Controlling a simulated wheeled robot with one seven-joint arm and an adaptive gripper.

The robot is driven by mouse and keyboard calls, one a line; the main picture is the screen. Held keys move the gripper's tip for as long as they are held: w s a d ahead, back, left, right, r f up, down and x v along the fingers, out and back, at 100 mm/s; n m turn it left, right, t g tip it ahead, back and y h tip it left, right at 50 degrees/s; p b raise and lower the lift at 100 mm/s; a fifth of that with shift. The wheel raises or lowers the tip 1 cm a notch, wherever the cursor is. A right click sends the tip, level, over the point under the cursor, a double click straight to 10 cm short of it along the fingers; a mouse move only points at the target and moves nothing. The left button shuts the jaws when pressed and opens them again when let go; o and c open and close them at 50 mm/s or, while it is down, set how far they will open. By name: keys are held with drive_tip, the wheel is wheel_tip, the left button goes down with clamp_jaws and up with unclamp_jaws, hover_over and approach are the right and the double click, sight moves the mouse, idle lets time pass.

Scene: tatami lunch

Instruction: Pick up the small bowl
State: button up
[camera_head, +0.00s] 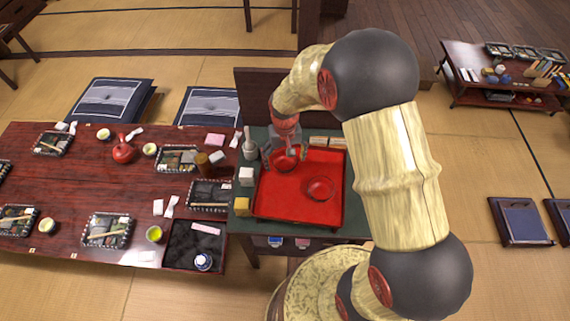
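A red bowl (284,165) sits in the upper left of the red tray (270,208). A second red bowl (320,189) stands in the tray to the lower right of it. I cannot tell for certain which of the two is the smaller. My gripper (285,157) points down at the upper-left bowl, with its fingers spread apart on either side. The fingers look open, but contact with the bowl is too small to make out. My gripper partly hides this bowl.
A grey bottle-like item (249,146) is near my gripper. A long table (70,190) set with dishes adjoins on the left. The tray's lower part is clear.

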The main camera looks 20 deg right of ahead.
drive_tip(key=shift+c, duration=1.2)
drive_tip(key=c, duration=1)
